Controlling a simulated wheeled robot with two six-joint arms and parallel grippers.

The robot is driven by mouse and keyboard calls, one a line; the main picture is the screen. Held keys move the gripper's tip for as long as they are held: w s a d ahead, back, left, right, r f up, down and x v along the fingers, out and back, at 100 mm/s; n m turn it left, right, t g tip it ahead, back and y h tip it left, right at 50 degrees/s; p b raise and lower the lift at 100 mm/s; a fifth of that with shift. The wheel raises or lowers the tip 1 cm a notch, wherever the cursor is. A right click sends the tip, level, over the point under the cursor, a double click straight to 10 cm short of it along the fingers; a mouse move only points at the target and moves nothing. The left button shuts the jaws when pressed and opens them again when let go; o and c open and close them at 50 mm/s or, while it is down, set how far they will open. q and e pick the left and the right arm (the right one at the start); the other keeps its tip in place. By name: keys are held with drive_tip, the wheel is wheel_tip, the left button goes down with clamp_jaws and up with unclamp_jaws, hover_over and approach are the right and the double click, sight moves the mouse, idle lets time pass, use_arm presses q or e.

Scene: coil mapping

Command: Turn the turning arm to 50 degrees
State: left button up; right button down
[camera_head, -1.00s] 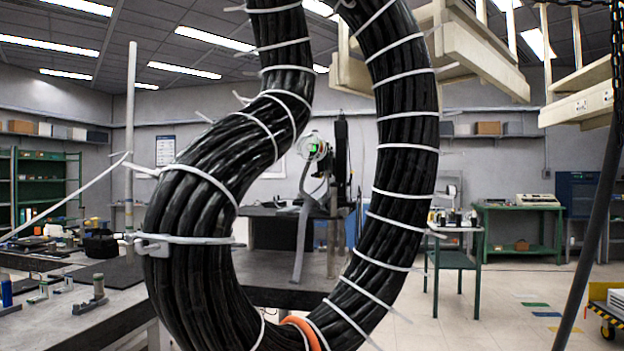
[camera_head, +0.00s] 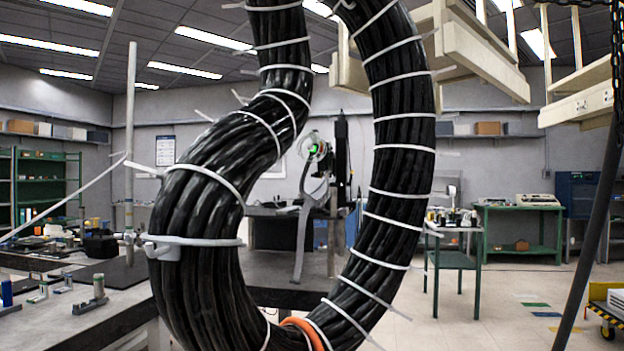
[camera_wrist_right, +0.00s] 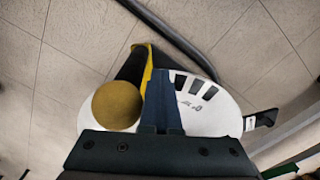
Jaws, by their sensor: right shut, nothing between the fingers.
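In the right wrist view my right gripper (camera_wrist_right: 160,75) is shut, its blue-grey fingers together with nothing between them. The fingers lie over a white rounded plate (camera_wrist_right: 225,115) with several dark slots and small dark marks. A tan round knob (camera_wrist_right: 117,106) is just left of the fingers. A black arm-like piece with a yellow edge (camera_wrist_right: 146,68) runs behind the fingertips; I cannot tell whether they touch it, or whether it is the turning arm. No angle is readable. In the head view a large black coil (camera_head: 402,150) with white ties fills the middle. My left gripper is not in view.
Behind the coil stands a device with a green light (camera_head: 316,150) on a dark table (camera_head: 275,268). A grey bench (camera_head: 62,318) with small parts is at the left. A dark hose (camera_wrist_right: 175,38) crosses the tiled floor (camera_wrist_right: 70,32) in the wrist view.

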drive_tip(key=shift+d, duration=0.15)
drive_tip(key=shift+w+d, duration=0.25)
drive_tip(key=shift+d, duration=0.35)
drive_tip(key=shift+w+d, duration=0.2)
drive_tip(key=shift+d, duration=0.35)
drive_tip(key=shift+w+d, duration=0.3)
drive_tip(key=shift+d, duration=0.3)
drive_tip(key=shift+w+d, duration=0.25)
drive_tip(key=shift+d, duration=0.35)
drive_tip(key=shift+w, duration=0.1)
drive_tip(key=shift+w+d, duration=0.3)
drive_tip(key=shift+d, duration=0.25)
drive_tip(key=shift+w+d, duration=0.3)
drive_tip(key=shift+d, duration=0.2)
drive_tip(key=shift+s+a, duration=0.8)
drive_tip(key=shift+a, duration=0.25)
